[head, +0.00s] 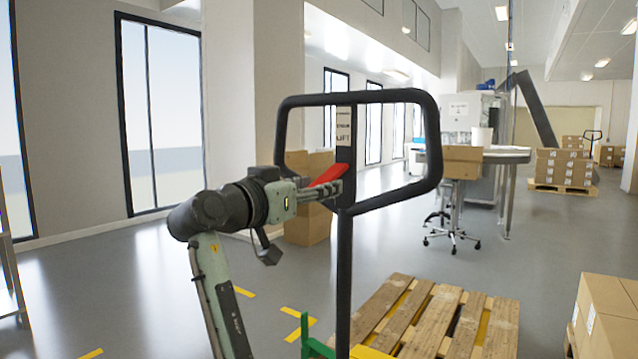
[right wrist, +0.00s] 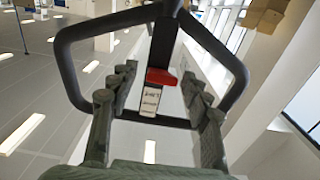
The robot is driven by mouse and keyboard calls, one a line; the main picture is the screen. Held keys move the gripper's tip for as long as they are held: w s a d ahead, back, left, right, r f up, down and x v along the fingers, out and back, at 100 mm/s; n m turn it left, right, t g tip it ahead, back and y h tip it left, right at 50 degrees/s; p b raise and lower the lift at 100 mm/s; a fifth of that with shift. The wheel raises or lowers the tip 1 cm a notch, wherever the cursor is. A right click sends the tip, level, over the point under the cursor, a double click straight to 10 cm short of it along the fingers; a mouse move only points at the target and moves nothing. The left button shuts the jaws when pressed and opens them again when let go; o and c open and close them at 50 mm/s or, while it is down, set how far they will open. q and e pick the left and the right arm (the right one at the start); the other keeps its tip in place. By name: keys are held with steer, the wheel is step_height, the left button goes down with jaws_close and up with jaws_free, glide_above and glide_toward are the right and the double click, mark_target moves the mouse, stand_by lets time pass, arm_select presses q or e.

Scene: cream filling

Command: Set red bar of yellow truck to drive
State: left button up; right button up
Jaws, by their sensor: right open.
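The red bar (head: 330,174) sticks out from the post of the yellow truck's black looped handle (head: 352,98), tilted upward toward the post. It sits below a label strip (head: 343,124) whose lowest word reads LIFT; the upper words are too small to read surely. My right gripper (head: 335,190) is at the post, just below and beside the bar. In the right wrist view it is open, with the red bar (right wrist: 161,77) between its two fingers (right wrist: 157,76); contact cannot be told. The truck's yellow body (head: 372,352) shows at the bottom. My left gripper is not in view.
A wooden pallet (head: 432,316) lies right of the handle post. Cardboard boxes (head: 607,310) stand at the right edge, and another carton (head: 308,222) stands behind the gripper. A wheeled stool (head: 452,232) stands farther back. Grey floor is free at the left.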

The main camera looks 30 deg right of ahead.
steer(key=shift+x, duration=0.85)
jaws_close()
